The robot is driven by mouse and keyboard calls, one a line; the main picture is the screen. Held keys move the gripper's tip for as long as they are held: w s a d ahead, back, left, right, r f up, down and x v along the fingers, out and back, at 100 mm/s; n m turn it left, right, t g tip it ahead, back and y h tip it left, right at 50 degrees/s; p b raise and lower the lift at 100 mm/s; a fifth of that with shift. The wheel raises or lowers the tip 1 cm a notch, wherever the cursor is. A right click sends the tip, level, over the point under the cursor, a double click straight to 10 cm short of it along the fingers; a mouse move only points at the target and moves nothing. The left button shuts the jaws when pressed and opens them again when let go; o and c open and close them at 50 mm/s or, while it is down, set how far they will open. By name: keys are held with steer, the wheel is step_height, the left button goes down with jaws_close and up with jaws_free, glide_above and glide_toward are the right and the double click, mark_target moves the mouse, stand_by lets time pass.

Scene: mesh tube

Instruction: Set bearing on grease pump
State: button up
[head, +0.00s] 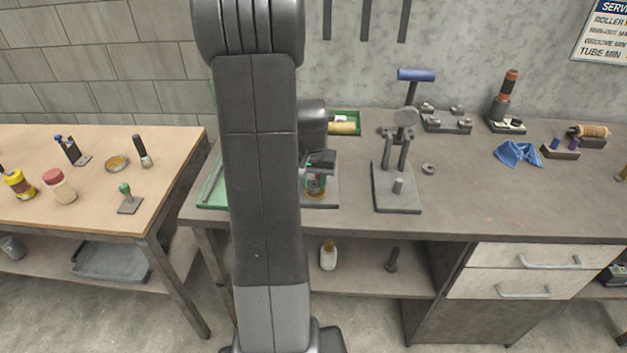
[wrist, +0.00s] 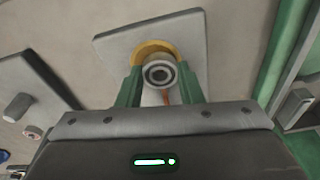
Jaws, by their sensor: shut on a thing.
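The grease pump shows in the wrist view as a yellow round part (wrist: 146,50) on a square grey plate (wrist: 112,45). In the head view it stands on the bench just right of my arm (head: 315,187), partly hidden by my arm. My gripper (wrist: 159,82) has green fingers and is shut on the bearing (wrist: 160,73), a small grey ring with a dark bore. The bearing overlaps the yellow part in the wrist view; whether it touches it I cannot tell. In the head view my gripper (head: 319,162) is right above the pump.
A press-like fixture with a grey base (head: 397,202) stands to the right, with a loose ring (head: 428,169) beside it. A green tray (head: 345,117) lies behind. A blue cloth (head: 518,153) lies farther right. The bench front at right is clear.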

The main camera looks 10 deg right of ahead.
steer(key=shift+f, duration=0.35)
steer(key=o, duration=1.1)
steer(key=r, duration=0.4)
steer(key=s+r, duration=0.1)
steer(key=r, duration=0.4)
steer(key=s+r, duration=0.1)
steer(key=r, duration=0.3)
steer(key=shift+a+r+b, duration=0.35)
steer(key=shift+a+b, duration=0.05)
steer(key=shift+f, duration=0.1)
steer(key=f, duration=0.4)
steer(key=w+f, duration=0.1)
steer(key=f, duration=0.4)
steer(key=w+d+f, duration=0.1)
steer(key=f, duration=0.3)
steer(key=shift+f, duration=0.2)
steer(key=shift+r+p, duration=0.1)
steer(key=shift+p, duration=0.2)
steer(key=shift+a, duration=0.1)
